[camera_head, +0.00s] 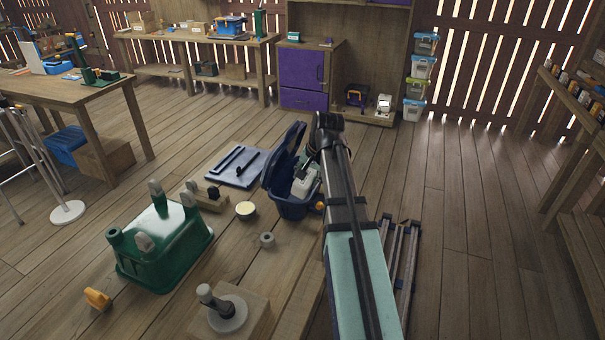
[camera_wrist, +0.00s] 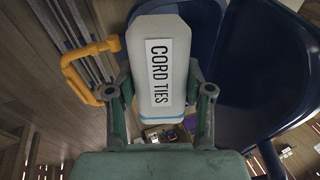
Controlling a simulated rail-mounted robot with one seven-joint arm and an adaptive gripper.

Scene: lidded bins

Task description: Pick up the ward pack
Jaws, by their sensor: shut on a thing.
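A white block-shaped pack (camera_wrist: 160,75) with a blue band carries a label reading "CORD TIES"; no "ward pack" wording shows. My gripper (camera_wrist: 162,108) is shut on this pack, one finger on each side. In the head view, the pack (camera_head: 305,183) is at the mouth of a dark blue bin (camera_head: 291,208), partly hidden by my gripper (camera_head: 312,168). I cannot tell whether it touches the bin's floor. The bin's lid (camera_head: 279,158) stands open on the left. In the wrist view, the blue lid (camera_wrist: 265,75) is at the right.
An orange handle (camera_wrist: 82,72) is beside the pack. A green upturned crate (camera_head: 165,245), a round tin (camera_head: 245,210), a grey ring (camera_head: 267,240) and a blue-grey board (camera_head: 236,167) lie left of the bin. Metal rails (camera_head: 403,250) lie right of my arm. Floor further right is clear.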

